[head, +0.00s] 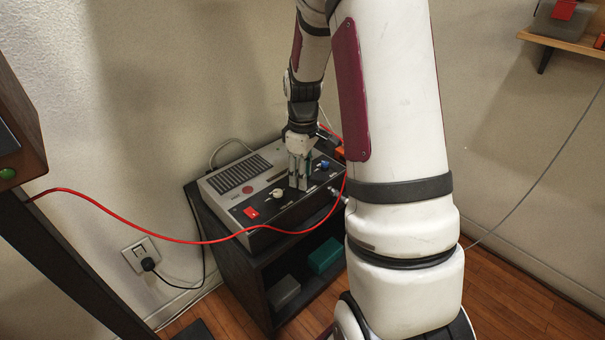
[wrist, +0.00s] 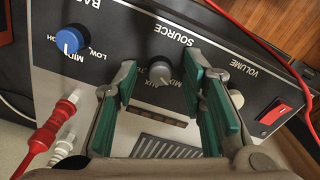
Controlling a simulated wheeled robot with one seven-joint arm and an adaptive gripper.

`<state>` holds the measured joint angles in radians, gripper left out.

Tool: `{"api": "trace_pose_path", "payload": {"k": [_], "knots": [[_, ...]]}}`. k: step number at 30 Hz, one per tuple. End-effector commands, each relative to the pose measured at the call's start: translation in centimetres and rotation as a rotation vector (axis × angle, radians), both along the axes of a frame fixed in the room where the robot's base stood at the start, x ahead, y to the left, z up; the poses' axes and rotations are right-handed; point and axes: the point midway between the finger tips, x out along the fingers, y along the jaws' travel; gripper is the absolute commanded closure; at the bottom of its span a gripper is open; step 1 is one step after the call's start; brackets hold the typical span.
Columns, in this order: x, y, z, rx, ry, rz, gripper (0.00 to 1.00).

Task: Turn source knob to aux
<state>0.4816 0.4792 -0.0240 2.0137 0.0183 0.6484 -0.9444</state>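The source knob (wrist: 162,68) is a dark grey round knob under the upside-down word SOURCE in the wrist view. Small labels, one reading AUX, are printed beside it; I cannot make out where its pointer stands. My gripper (wrist: 163,82) is open, its two green-padded fingers on either side of the knob with gaps to both sides. In the head view my gripper (head: 299,182) points down over the front panel of the grey and black audio unit (head: 236,183) and hides the source knob there.
A blue knob (wrist: 70,41) and a cream volume knob (wrist: 236,97) flank the source knob; the volume knob is close behind one finger. A red switch (wrist: 273,113) lies beyond. A red cable (head: 180,238) hangs across the unit's front. Plugs (wrist: 46,133) stick out at the unit's edge.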

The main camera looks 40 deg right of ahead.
Motion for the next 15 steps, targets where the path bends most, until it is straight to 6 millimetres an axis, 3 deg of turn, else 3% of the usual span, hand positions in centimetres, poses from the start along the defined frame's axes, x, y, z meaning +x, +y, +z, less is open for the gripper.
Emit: {"api": "trace_pose_path", "payload": {"k": [4,9,15], "knots": [[-0.01,0.0,0.02,0.0,0.0,0.0,0.65],[-0.02,0.01,0.03,0.0,0.0,0.0,1.0],[-0.03,0.03,0.03,0.0,0.001,-0.002,1.0]]}}
